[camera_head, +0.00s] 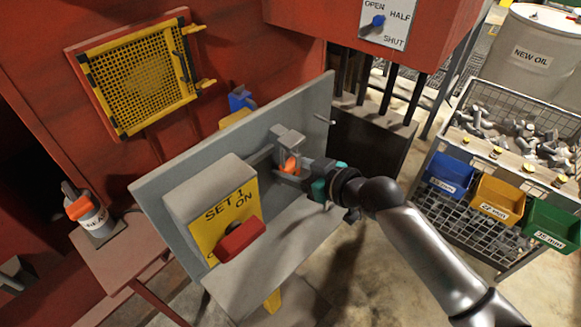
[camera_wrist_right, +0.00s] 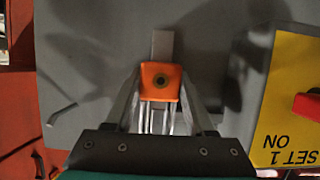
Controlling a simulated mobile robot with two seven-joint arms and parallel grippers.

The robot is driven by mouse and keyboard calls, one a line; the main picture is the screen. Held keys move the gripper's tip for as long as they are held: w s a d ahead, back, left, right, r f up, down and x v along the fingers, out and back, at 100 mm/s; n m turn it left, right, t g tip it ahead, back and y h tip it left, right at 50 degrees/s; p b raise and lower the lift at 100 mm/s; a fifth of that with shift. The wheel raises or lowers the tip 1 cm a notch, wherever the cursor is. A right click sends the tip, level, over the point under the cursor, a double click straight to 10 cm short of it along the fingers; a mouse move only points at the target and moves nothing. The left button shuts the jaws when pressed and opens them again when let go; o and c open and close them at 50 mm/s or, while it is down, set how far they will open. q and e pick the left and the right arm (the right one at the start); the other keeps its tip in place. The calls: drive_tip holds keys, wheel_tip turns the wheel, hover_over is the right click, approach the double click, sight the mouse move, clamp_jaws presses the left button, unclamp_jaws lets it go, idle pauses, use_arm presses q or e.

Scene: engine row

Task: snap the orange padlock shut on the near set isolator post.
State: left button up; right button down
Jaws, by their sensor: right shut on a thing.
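My right gripper (camera_head: 291,170) is shut on the orange padlock (camera_head: 290,161), which also shows between the fingers in the right wrist view (camera_wrist_right: 160,82), its round keyhole facing the camera. A grey post or bracket (camera_head: 287,137) stands right by the padlock on the grey panel; its end shows just beyond the padlock in the wrist view (camera_wrist_right: 162,45). Whether the shackle passes through the post, or is closed, I cannot tell. The SET 1 isolator box (camera_head: 211,183), with a yellow face and red handle (camera_head: 240,239), is left of the gripper. My left gripper is not in view.
The grey panel (camera_head: 160,200) backs the isolator, with a grey shelf (camera_head: 285,245) below. A small pin (camera_head: 325,119) sticks out near the panel's upper right. A wire cart with blue (camera_head: 449,174), yellow and green bins stands right.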

drive_tip(key=shift+r+p, duration=0.85)
drive_tip(key=shift+r, duration=0.25)
drive_tip(key=shift+f, duration=0.25)
drive_tip(key=shift+f+b, duration=0.4)
drive_tip(key=shift+b, duration=0.05)
drive_tip(key=shift+c, duration=0.8)
unclamp_jaws()
drive_tip(key=b+v, duration=0.1)
drive_tip(key=v, duration=1.4)
drive_tip(key=shift+r, duration=0.2)
